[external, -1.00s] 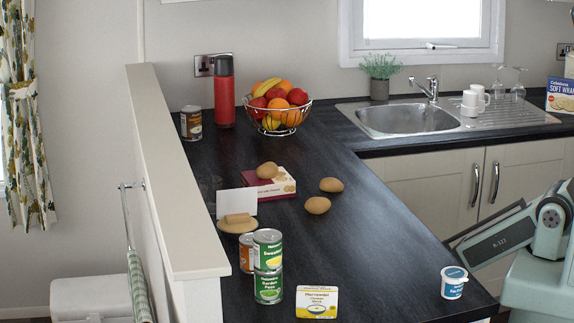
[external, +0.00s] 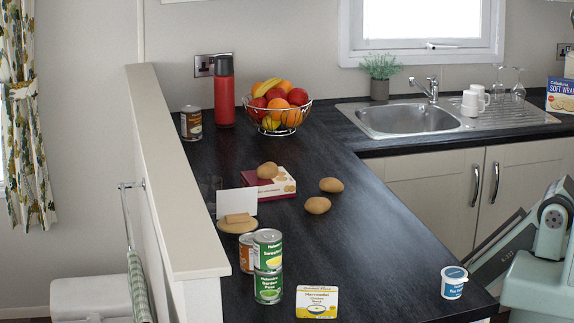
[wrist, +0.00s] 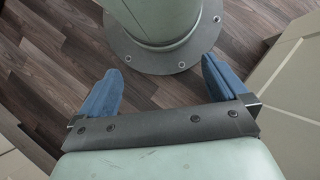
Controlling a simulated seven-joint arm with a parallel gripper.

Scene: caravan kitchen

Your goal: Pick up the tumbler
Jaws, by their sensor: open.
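A faint, clear glass shape that looks like the tumbler (external: 209,187) stands at the left side of the dark worktop, beside the low wall and behind a blank white card (external: 237,202). Its outline is hard to make out. My gripper (wrist: 160,76) shows in the wrist view with two blue fingers spread wide and nothing between them. It points down at the wooden floor and my own base, away from the worktop. The gripper is outside the external view, where only part of my arm shows at the right edge.
Two stacked cans (external: 268,265), a yellow-and-white packet (external: 317,301) and a white-and-blue tub (external: 454,282) stand near the front. Loose potatoes (external: 317,205) and a red box (external: 270,185) lie mid-worktop. A fruit bowl (external: 278,112) and red flask (external: 224,90) stand behind. The front-right worktop is mostly clear.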

